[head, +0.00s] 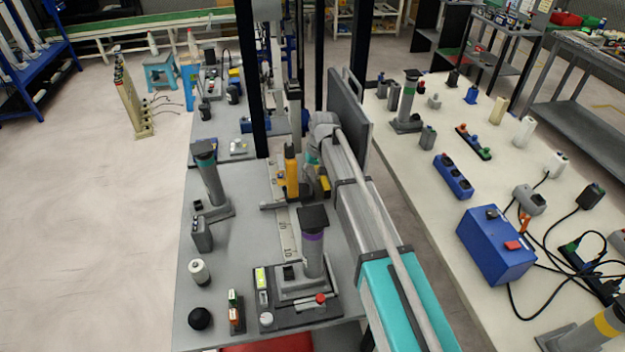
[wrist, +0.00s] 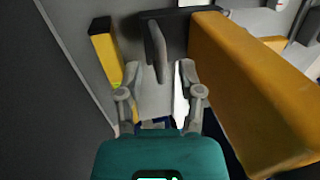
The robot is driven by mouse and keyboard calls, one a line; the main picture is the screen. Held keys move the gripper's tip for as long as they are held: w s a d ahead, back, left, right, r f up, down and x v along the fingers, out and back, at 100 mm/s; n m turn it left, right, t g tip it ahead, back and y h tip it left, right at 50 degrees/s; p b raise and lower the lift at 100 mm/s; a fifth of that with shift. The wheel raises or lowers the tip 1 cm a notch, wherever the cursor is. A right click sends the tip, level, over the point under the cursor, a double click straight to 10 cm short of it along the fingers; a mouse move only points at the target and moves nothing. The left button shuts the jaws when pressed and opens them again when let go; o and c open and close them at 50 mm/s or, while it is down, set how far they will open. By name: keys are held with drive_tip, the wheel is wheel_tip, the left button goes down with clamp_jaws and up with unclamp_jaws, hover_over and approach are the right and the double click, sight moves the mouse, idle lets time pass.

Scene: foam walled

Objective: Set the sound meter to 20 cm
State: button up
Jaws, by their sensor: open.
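An orange-yellow upright device (head: 291,175), which looks like the sound meter, stands on a dark foot over a pale ruler-like strip (head: 285,229) in the middle of the grey table. Its scale marks are too small to read. In the wrist view a large orange body (wrist: 255,85), likely the same device, fills the right side. My gripper (wrist: 157,80) is open beside it, with a dark upright plate (wrist: 155,48) ahead between the fingers; I cannot tell whether they touch it. In the head view my gripper (head: 312,168) is partly hidden, just right of the device.
A purple-banded post (head: 313,245) on a dark base stands in front, and a teal-banded post (head: 210,178) stands left. A smaller yellow block (wrist: 106,50) is left of my fingers. A white table (head: 405,140) with boxes and cables is at right. Open floor lies left.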

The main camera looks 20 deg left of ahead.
drive_tip(key=shift+f, duration=0.2)
clamp_jaws()
idle(0.3)
